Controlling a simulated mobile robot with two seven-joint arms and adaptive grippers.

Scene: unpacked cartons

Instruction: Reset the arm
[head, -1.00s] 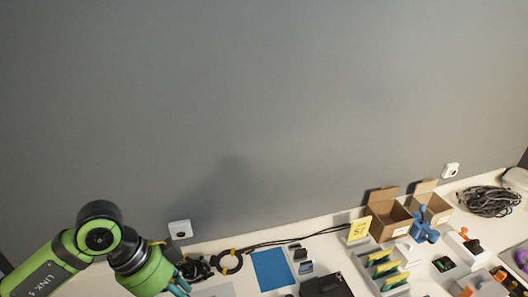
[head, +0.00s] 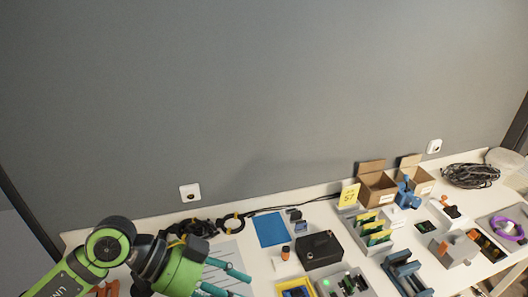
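My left arm comes in from the lower left, green with black joints. Its gripper (head: 241,286) is over the left part of the white table (head: 145,216), with its two teal fingers pointing right. The fingers are apart, and I see nothing held between them. The lower finger is partly cut off by the bottom edge of the picture. My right arm and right gripper are not in view.
Nearby are black cables (head: 190,229), a blue mat (head: 271,229) and a black box (head: 319,250). Two open cartons (head: 376,188) stand at the back right. Blue fixtures, grey trays and a purple coil (head: 506,228) crowd the right side. A grey wall (head: 250,90) rises behind.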

